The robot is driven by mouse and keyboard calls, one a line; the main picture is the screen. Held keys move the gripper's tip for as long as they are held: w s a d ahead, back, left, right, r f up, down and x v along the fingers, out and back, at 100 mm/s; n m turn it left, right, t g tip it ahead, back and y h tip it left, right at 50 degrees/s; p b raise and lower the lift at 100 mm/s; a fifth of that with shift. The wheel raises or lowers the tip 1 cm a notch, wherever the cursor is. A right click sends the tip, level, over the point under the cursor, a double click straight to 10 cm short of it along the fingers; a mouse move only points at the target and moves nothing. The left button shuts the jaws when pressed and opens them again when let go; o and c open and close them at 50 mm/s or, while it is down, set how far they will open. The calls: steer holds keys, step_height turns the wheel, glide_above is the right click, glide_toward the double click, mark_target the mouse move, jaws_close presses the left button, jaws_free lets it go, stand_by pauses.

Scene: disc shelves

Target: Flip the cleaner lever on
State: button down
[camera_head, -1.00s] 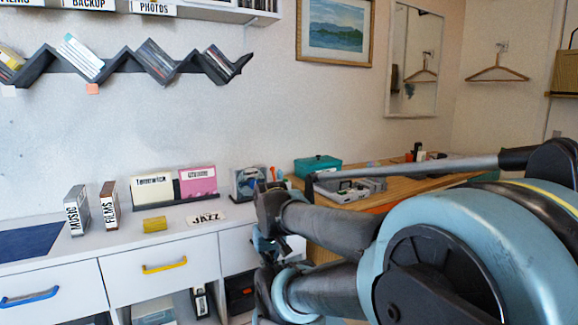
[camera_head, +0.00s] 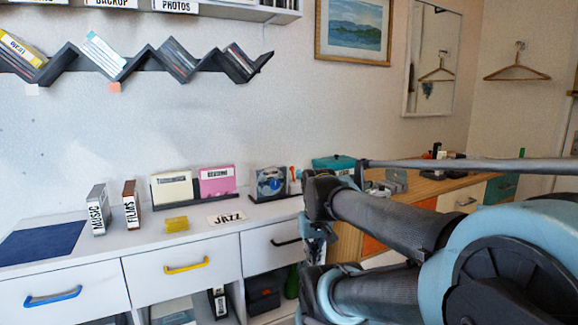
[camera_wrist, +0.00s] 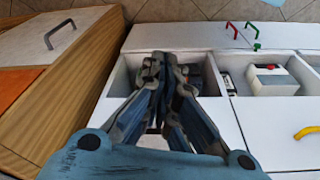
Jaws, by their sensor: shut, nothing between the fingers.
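I cannot make out a cleaner lever for certain in either view. A small device with a blue disc (camera_head: 270,183) stands at the right end of the white counter. A grey device (camera_head: 394,181) sits on the wooden desk behind my arm; its details are too small to tell. My gripper (camera_wrist: 165,62) is shut and empty in the wrist view. It points down near the white cabinet's open compartments, apart from both devices. In the head view my arm's links hide part of the desk and the cabinet's right end.
The white counter (camera_head: 130,248) bears a blue mat (camera_head: 42,242), upright MUSIC (camera_head: 98,210) and FILMS (camera_head: 131,205) cases, a yellow block (camera_head: 176,224) and a JAZZ label (camera_head: 226,218). The wooden desk (camera_wrist: 75,85) adjoins it. A zigzag shelf (camera_head: 135,68) hangs above.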

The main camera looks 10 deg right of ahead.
steer(key=w+r, duration=1.1)
steer(key=r, duration=0.1)
steer(key=n+g, duration=0.1)
glide_toward(293, 174)
steer(key=s+a, duration=0.2)
steer(key=s, duration=0.1)
steer(key=w+r+g, duration=0.1)
steer(key=w+r, duration=0.1)
steer(key=w, duration=1)
steer(key=shift+w+r+n+h, duration=0.25)
steer(key=shift+w+n+h, duration=0.05)
steer(key=shift+w, duration=0.05)
step_height(293, 174, down, 10)
steer(key=shift+s+d+r, duration=0.15)
steer(key=shift+s+r, duration=0.05)
steer(key=shift+s, duration=0.4)
steer(key=shift+s+d+r, duration=0.15)
steer(key=shift+s+r, duration=0.05)
steer(key=shift+s, duration=0.4)
steer(key=shift+s+d+r, duration=0.15)
steer(key=shift+s+r, duration=0.05)
steer(key=shift+s, duration=0.4)
